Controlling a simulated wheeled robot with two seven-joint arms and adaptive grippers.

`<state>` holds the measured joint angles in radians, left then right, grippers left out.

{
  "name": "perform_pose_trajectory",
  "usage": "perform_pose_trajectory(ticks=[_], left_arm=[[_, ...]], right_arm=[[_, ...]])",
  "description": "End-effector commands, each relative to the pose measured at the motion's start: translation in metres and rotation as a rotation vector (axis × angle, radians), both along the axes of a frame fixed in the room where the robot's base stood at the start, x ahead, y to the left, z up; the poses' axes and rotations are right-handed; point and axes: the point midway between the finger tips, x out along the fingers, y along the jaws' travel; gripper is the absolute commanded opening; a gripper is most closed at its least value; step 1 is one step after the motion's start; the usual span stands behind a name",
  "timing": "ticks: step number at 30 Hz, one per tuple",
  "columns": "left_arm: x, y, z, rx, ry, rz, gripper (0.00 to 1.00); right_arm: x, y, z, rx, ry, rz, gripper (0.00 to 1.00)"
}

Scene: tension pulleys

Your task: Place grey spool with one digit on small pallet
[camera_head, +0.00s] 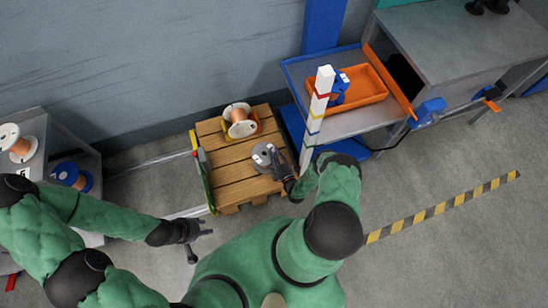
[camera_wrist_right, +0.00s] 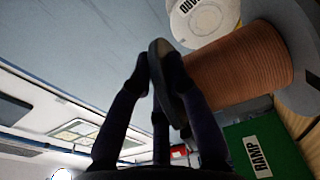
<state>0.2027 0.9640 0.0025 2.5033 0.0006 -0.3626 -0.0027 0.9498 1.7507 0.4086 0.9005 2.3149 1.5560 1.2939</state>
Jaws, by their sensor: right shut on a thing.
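The grey spool (camera_head: 262,157) with small white labels is over the right part of the small wooden pallet (camera_head: 228,183). My right gripper (camera_head: 283,172) is shut on its right edge. Any digit on it is too small to read, and I cannot tell whether it rests on the boards. In the right wrist view, my right gripper's fingers (camera_wrist_right: 160,75) close around a dark grey edge. My left gripper (camera_head: 198,236) is open and empty, low and left of the pallet.
A copper spool with pale flanges (camera_head: 240,122) stands at the pallet's back; a copper spool (camera_wrist_right: 240,65) fills the wrist view's right. A white post (camera_head: 318,105) and a cart with an orange tray (camera_head: 362,88) stand right. Shelves with spools (camera_head: 18,145) stand left.

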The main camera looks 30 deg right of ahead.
Motion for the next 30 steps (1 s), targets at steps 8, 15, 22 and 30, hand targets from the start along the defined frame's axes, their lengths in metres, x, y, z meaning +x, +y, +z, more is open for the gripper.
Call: perform_pose_trajectory(ticks=[8, 15, 22, 30], left_arm=[[0.0, 0.0, -0.02, 0.0, 0.0, 0.0, 0.37], [0.0, 0.0, -0.022, 0.0, 0.0, 0.0, 0.37], [0.0, 0.0, -0.021, 0.0, 0.0, 0.0, 0.37], [0.0, 0.0, -0.022, 0.0, 0.0, 0.0, 0.37]], right_arm=[[0.007, 0.0, -0.032, -0.001, -0.002, 0.0, 0.0], [0.008, -0.001, -0.037, -0.002, -0.004, 0.0, 0.0], [0.007, 0.0, -0.04, -0.001, -0.003, 0.0, 0.0], [0.007, 0.0, -0.041, 0.0, 0.0, 0.001, 0.41]])
